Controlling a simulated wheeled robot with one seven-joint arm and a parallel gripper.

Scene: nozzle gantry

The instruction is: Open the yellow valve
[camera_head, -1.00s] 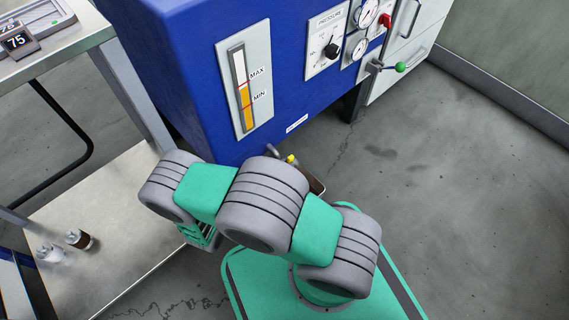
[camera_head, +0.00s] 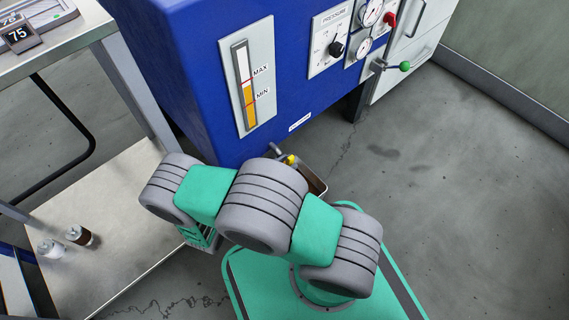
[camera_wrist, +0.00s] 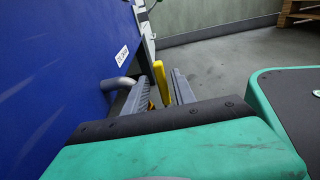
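The yellow valve shows in the wrist view as an upright yellow lever (camera_wrist: 159,80) beside a grey bent pipe (camera_wrist: 120,83) coming out of the blue machine. In the head view only a small yellow part (camera_head: 291,160) shows at the machine's foot, just beyond my arm. My gripper (camera_wrist: 158,88) is open in the wrist view. Its two fingers stand apart, and the lever shows in the gap between them, nearer the right finger. I cannot tell whether a finger touches it. My arm hides the gripper in the head view.
The blue machine (camera_head: 200,60) stands close on the left in the wrist view. A brown container (camera_head: 316,184) sits below the valve. A metal table with a lower shelf (camera_head: 110,215) holding two bottles is at left. The floor to the right (camera_head: 440,160) is clear.

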